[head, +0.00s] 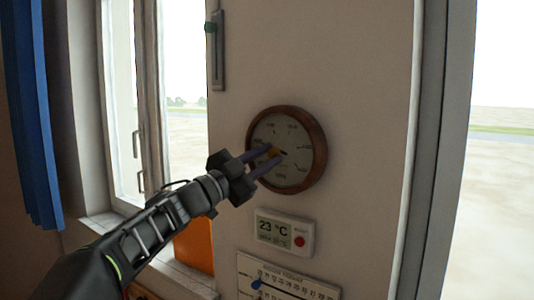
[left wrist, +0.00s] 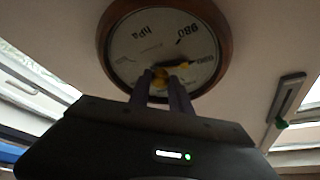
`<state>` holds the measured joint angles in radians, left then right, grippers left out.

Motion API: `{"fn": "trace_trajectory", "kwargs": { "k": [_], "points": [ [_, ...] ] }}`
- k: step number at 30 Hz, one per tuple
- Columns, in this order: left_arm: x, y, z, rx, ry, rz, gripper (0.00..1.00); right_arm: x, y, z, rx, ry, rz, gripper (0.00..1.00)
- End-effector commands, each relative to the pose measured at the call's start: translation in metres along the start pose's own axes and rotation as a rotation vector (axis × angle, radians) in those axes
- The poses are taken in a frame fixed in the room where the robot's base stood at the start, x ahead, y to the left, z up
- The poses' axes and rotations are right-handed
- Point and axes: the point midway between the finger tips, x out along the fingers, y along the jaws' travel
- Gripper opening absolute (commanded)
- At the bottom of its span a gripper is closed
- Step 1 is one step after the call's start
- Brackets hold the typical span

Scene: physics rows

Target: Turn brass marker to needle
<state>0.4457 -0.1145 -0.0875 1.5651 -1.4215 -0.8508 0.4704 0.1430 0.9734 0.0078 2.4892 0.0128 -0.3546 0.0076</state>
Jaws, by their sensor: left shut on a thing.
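A round wood-rimmed barometer (head: 319,150) hangs on the wall, with a pale dial marked hPa; it also fills the top of the left wrist view (left wrist: 140,42). The brass marker (head: 273,152) is at the dial's centre, and its yellow knob and pointer show in the left wrist view (left wrist: 160,73). My left gripper (head: 275,155) reaches in from the lower left and is shut on the brass marker's knob. The fingers hide part of the dial. A dark hand lies near the centre, but I cannot tell its exact reading. My right gripper is not in view.
A digital thermometer (head: 271,233) is below the barometer, with a printed chart (head: 288,277) under it. A window with a blue curtain (head: 32,120) is at the left, and another window at the right.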

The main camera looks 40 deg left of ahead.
Motion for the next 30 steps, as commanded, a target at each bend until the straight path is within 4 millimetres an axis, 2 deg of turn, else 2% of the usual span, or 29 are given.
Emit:
{"fn": "trace_trajectory", "kwargs": {
  "k": [15, 16, 24, 30],
  "points": [
    [0.0001, 0.0005, 0.0005, 0.031, -0.001, 0.014, 0.00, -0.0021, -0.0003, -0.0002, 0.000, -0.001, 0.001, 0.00],
    [0.0001, 0.0005, 0.0005, 0.031, -0.001, 0.014, 0.25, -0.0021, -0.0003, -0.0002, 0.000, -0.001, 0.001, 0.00],
    [0.0001, 0.0002, 0.0003, 0.031, 0.000, 0.013, 0.46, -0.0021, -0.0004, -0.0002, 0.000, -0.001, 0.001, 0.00],
    [0.0000, 0.0000, 0.0001, 0.031, 0.000, 0.013, 0.46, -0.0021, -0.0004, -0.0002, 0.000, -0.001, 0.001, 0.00]
  ]
}}
